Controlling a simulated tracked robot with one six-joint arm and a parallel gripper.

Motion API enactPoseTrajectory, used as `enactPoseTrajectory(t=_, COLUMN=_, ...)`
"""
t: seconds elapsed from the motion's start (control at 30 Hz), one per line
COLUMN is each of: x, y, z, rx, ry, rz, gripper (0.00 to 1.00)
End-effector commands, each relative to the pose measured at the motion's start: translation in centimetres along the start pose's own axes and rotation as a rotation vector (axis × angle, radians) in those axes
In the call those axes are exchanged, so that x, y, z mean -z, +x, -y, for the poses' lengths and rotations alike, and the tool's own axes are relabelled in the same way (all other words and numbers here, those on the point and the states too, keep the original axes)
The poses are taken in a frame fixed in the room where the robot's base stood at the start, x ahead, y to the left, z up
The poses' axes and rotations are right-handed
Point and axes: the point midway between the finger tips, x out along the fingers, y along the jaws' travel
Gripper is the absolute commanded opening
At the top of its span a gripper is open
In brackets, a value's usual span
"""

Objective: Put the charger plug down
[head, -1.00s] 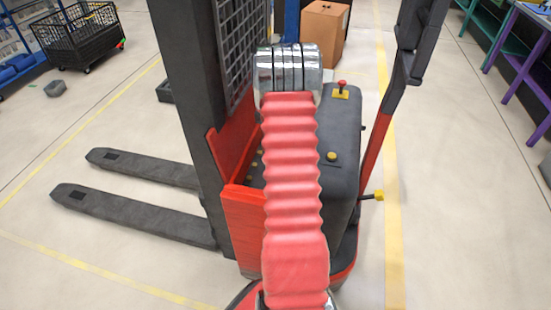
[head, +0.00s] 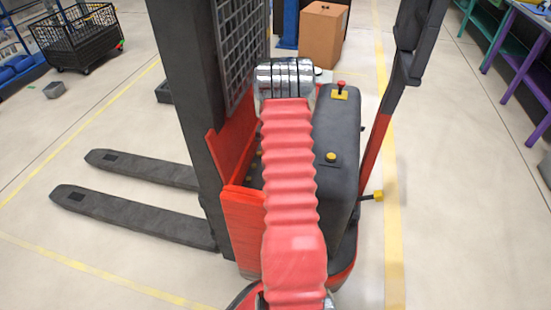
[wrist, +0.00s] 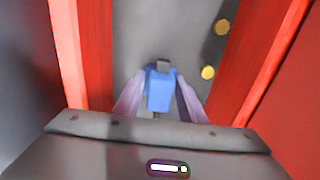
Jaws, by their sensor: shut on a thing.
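The charger plug (wrist: 160,92) is a blue block with a small grey end, seen in the wrist view. My gripper (wrist: 160,97) is shut on it, one pale purple finger on each side. The plug is in front of a grey surface between red panels, with two round yellow buttons to its upper right. I cannot tell whether the plug touches that surface. In the head view my red-sleeved arm reaches over the red and black stacker truck (head: 337,140), and the gripper and plug are hidden.
The truck's dark mast (head: 185,100) stands left of my arm, with two forks (head: 130,215) low on the floor. A red-and-dark handle (head: 385,120) rises on the right. A cardboard box (head: 322,35) stands behind. Purple and teal benches (head: 520,60) are at the far right.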

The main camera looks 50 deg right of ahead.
Motion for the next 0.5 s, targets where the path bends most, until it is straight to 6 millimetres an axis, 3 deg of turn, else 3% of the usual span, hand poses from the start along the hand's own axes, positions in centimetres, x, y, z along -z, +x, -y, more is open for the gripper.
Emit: enactPoseTrajectory(t=0.5, x=0.03, y=0.58, z=0.09, rx=0.0, ry=-0.001, rz=-0.002, gripper=0.01)
